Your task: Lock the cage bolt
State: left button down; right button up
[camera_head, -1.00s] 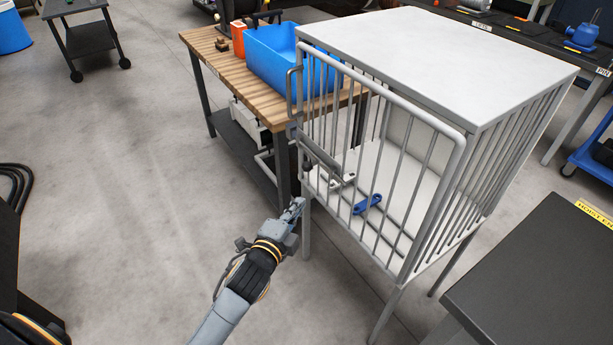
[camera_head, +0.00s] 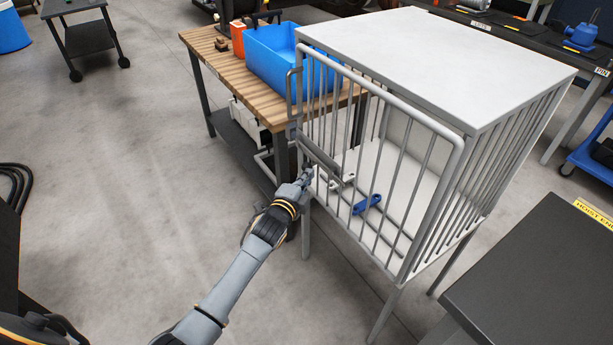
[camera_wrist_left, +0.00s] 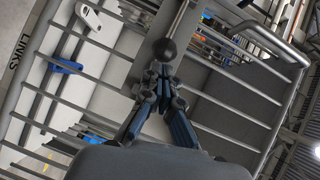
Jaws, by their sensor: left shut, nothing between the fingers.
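The grey barred cage (camera_head: 430,40) stands right of centre in the head view, its barred door (camera_head: 452,160) across the front. A grey bolt bar (camera_head: 318,152) lies along the door's left side. In the left wrist view a bolt rod ends in a dark round knob (camera_wrist_left: 165,50). My left gripper (camera_head: 306,177) is at the lower left of the door, just below the bolt bar. Its fingertips (camera_wrist_left: 160,75) are shut and empty, close below the knob; whether they touch it I cannot tell. My right gripper is out of view.
A blue link (camera_head: 367,204) and a pale link (camera_head: 347,180) lie inside the cage behind the bars. A wooden bench (camera_head: 225,70) with a blue bin (camera_head: 275,62) stands left of the cage. A dark table (camera_head: 550,275) is at lower right.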

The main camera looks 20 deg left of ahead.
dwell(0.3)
pick_arm(q)
jog(key=w+a, duration=0.1)
jog(key=a, duration=0.1)
jog(key=w+a, duration=0.2)
jog(key=shift+w+r+b, duration=0.1)
jog(key=shift+b, duration=0.3)
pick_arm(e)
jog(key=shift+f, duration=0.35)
